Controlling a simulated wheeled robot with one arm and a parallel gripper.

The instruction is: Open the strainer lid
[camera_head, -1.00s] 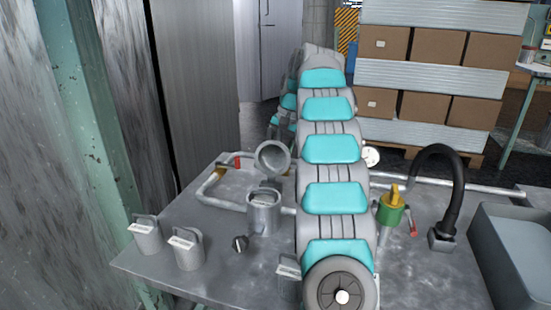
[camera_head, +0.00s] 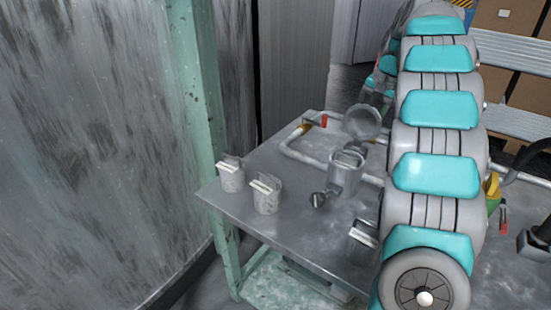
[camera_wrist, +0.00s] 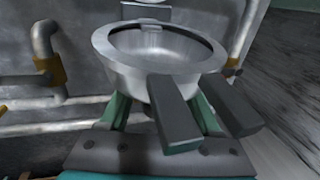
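The strainer (camera_head: 344,178) is a grey metal cylinder on the table, with a handled insert bearing a white label in its mouth. Its round lid (camera_head: 362,122) stands tilted up behind the mouth, clear of it. In the wrist view a wide, hollow metal cup (camera_wrist: 165,72) fills the upper middle; it looks like the lid, but I cannot be sure. My gripper (camera_wrist: 187,82) has its two dark fingers apart with nothing visible between them. The fingers overlap the cup's near lower side; contact cannot be told.
Two handled metal cups (camera_head: 231,176) (camera_head: 266,196) stand near the left edge of the table (camera_head: 290,225). A third handled piece (camera_head: 362,238) is partly behind my arm. Pipes (camera_head: 300,153) with a red-handled valve (camera_head: 318,121) run behind. A green post (camera_head: 205,110) rises at left.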

